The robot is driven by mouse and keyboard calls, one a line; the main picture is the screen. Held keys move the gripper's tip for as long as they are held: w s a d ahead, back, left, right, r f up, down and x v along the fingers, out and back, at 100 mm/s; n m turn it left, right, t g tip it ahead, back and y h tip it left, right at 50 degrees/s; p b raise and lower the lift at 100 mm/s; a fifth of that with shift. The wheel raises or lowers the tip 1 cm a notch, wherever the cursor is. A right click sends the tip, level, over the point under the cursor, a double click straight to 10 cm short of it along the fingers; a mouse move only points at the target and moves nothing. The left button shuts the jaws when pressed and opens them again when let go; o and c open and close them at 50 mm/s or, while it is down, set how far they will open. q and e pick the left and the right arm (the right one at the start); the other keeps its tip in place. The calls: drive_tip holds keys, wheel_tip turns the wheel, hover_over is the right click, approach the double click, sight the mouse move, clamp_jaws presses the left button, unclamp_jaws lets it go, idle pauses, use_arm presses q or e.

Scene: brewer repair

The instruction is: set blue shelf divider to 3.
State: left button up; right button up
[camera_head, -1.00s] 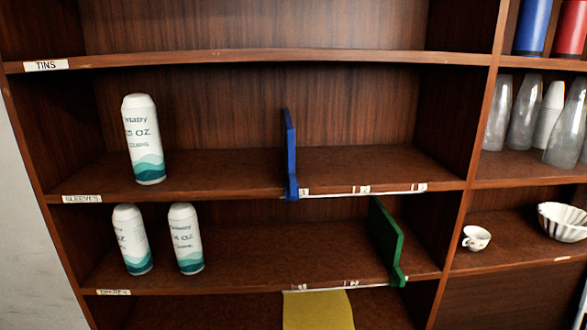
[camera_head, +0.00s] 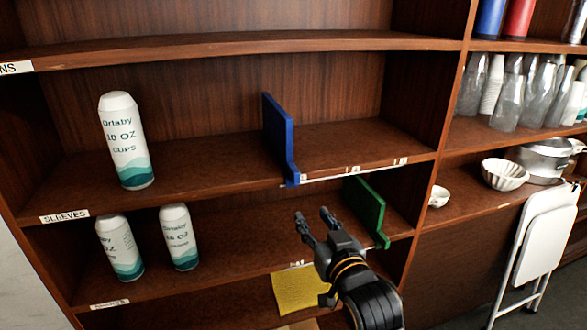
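The blue shelf divider (camera_head: 278,138) stands upright on the upper shelf labelled SLEEVES, at the left end of a white numbered strip (camera_head: 345,172) along the shelf's front edge. The strip's digits are too small to read surely. My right gripper (camera_head: 315,219) is in front of the shelf below, under and to the right of the blue divider and apart from it. Its two fingers are spread with nothing between them. My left gripper is out of the picture.
A green divider (camera_head: 366,208) stands on the lower shelf, right of my gripper. Cup sleeves (camera_head: 126,140) stand at left on both shelves. A yellow cloth-like sheet (camera_head: 300,291) hangs below. A white folding chair (camera_head: 545,235) stands at the right.

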sight(297, 178)
drive_tip(key=shift+t, duration=0.3)
drive_tip(key=w+a+r+p, duration=0.1)
drive_tip(key=w, duration=0.2)
drive_tip(key=w+a+r, duration=0.1)
drive_tip(key=w, duration=0.3)
drive_tip(key=w+a+r+p, duration=0.1)
drive_tip(key=w, duration=0.3)
drive_tip(key=shift+a+r+p, duration=0.2)
drive_tip(key=shift+r+p, duration=0.05)
drive_tip(key=shift+p, duration=0.05)
drive_tip(key=shift+w+a, duration=0.2)
drive_tip(key=shift+w, duration=0.4)
drive_tip(key=shift+c, duration=0.4)
clamp_jaws()
